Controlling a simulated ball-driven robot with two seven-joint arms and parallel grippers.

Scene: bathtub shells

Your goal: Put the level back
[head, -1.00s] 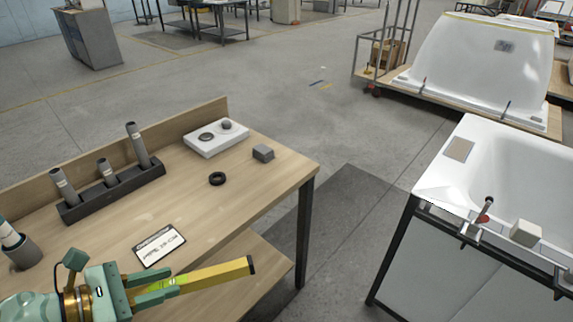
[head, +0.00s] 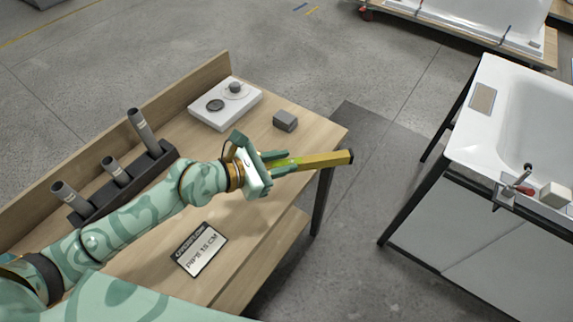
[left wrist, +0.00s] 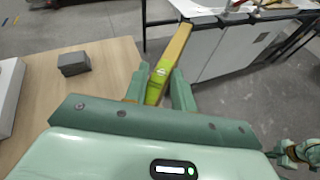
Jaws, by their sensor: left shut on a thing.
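The level is a yellow bar (head: 325,160) with a bright green section and a dark end cap. My left gripper (head: 275,163) is shut on it, and the bar points right, past the workbench's right edge. In the left wrist view the level (left wrist: 172,62) sticks out from between the fingers of the left gripper (left wrist: 167,88), away from the camera. The level is held above the bench. A green part of my own body shows at the lower right of the left wrist view; whether it is my right gripper's jaws is unclear.
The wooden workbench (head: 258,228) carries a dark pipe holder (head: 125,185), a white block (head: 226,103), a grey block (head: 285,121) and a sign (head: 200,248). A white tub (head: 470,148) on a dark frame stands right, with a light block (head: 555,195) on its rim. Floor lies between.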

